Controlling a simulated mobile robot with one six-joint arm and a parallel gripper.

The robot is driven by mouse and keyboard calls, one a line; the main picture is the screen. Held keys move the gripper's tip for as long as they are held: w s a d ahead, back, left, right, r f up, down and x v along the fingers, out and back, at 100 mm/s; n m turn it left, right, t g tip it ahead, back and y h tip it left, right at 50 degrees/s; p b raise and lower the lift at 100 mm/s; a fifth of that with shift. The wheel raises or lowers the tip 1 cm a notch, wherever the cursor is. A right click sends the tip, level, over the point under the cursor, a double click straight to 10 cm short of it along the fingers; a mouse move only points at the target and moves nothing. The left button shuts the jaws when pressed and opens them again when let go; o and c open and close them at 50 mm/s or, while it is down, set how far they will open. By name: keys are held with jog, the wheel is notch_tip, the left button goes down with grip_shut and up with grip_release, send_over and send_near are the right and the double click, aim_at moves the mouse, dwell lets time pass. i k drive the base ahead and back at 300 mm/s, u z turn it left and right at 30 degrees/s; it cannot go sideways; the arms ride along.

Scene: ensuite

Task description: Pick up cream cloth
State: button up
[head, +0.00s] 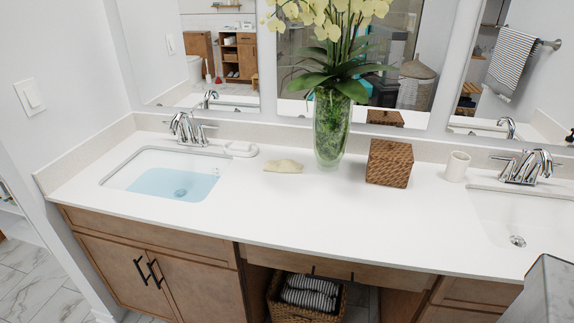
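My gripper's fingers do not show in this view. A grey block-like part at the bottom right corner may be part of my own body.
A tall glass vase with yellow flowers (332,130) stands just right of the cloth. A wicker box (389,163) and a white cup (457,166) stand further right. A white soap dish (241,149) and the left sink (165,174) lie to the left. The counter's front middle is clear.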

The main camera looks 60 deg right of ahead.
aim_at(283, 165)
jog(key=u, duration=0.1)
jog(key=i, duration=0.9)
jog(key=z, duration=0.05)
